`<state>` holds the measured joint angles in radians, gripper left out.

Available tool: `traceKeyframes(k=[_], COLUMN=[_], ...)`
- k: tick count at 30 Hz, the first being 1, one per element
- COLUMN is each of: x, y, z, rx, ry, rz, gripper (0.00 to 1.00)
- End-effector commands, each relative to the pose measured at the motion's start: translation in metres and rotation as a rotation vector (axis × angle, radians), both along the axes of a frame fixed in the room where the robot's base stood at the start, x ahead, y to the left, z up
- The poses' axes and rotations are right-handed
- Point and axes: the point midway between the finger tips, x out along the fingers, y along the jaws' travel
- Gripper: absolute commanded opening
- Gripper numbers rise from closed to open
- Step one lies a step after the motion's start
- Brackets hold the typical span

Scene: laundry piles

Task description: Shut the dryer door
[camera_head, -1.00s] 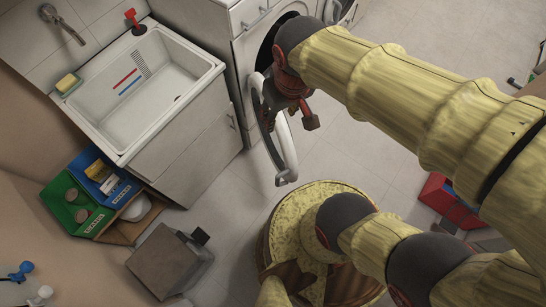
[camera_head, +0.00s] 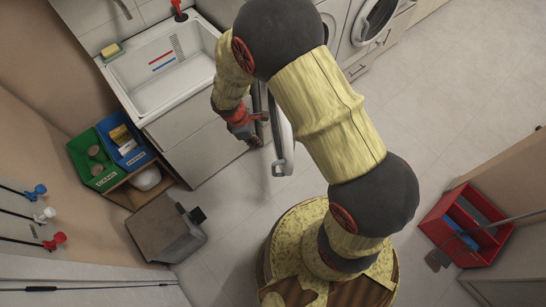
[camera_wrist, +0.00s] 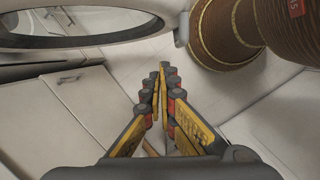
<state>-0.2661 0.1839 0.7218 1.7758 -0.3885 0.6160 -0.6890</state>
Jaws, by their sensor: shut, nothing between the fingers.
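The dryer door (camera_head: 281,140) is a white ring-framed round door standing open, seen nearly edge-on in the head view, jutting out from the machine front. Its white rim also shows across the upper left of the wrist view (camera_wrist: 125,37). My gripper (camera_head: 258,141) is low on the left side of the door, between it and the sink cabinet. In the wrist view my fingers (camera_wrist: 163,69) are together and empty, below the rim in the picture. I cannot tell whether they touch the door. My arm hides the machine's opening and the door's hinge side.
The sink cabinet (camera_head: 205,155) stands close on the left of my gripper. Another machine with a round door (camera_head: 375,18) is at the upper right. A grey bin (camera_head: 160,228) and a red crate (camera_head: 440,226) stand on the floor. Floor right of the door is clear.

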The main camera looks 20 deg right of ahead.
Motion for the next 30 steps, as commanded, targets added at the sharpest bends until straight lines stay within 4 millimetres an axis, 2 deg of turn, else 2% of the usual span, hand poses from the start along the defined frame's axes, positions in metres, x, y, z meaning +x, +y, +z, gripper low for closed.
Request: traceKeyframes(k=[8,23,30], x=[0.0,-0.005,-0.011], y=[-0.002,-0.024,-0.055], z=[-0.012,-0.101,-0.099], rx=[0.008,0.007,0.009], ry=[0.014,0.016,0.013], rz=[0.081,0.075,0.074], gripper=[0.0,0.0,0.0])
